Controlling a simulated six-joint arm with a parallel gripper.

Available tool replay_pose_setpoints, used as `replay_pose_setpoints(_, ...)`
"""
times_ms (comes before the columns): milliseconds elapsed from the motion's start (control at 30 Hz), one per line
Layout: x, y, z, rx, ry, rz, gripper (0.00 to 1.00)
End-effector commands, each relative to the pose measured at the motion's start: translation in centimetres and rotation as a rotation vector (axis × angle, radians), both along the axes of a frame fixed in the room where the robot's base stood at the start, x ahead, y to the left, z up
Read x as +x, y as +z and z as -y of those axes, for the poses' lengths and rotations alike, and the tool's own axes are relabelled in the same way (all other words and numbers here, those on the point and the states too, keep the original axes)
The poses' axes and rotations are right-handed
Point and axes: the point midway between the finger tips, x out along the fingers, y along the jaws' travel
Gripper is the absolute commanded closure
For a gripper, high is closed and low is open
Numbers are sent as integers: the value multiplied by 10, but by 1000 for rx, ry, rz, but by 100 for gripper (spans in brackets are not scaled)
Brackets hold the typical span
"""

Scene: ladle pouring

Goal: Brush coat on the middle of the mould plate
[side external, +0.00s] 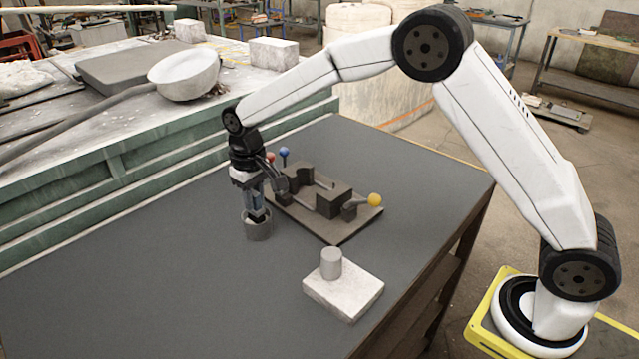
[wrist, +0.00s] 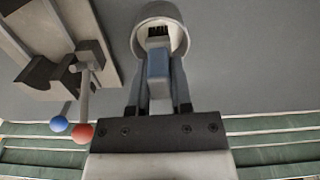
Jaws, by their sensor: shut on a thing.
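My gripper (side external: 255,203) points down over a small grey pot (side external: 259,231). It is shut on a brush with a blue-grey handle (wrist: 158,66). The dark bristles (wrist: 158,31) are within the pot's mouth in the wrist view; whether they touch the bottom is hidden. A brown plate (side external: 338,238) carrying dark blocks and ball-ended levers lies to the right of the pot. A pale square block (side external: 352,296) with a grey cylinder (side external: 331,262) on it sits nearer the front. I cannot tell which of these is called the mould plate.
The levers end in yellow (side external: 375,200), blue (side external: 284,151) and red balls; the red ball (wrist: 82,133) is close to my gripper. A green bench (side external: 150,140) with a white bowl-shaped ladle (side external: 184,75) stands behind. The dark table (side external: 150,290) is clear at front left.

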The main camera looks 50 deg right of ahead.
Motion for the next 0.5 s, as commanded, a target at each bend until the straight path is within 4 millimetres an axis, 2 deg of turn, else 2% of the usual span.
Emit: replay_pose_setpoints(500, 0, -4, 0, 0, 0, 0, 100)
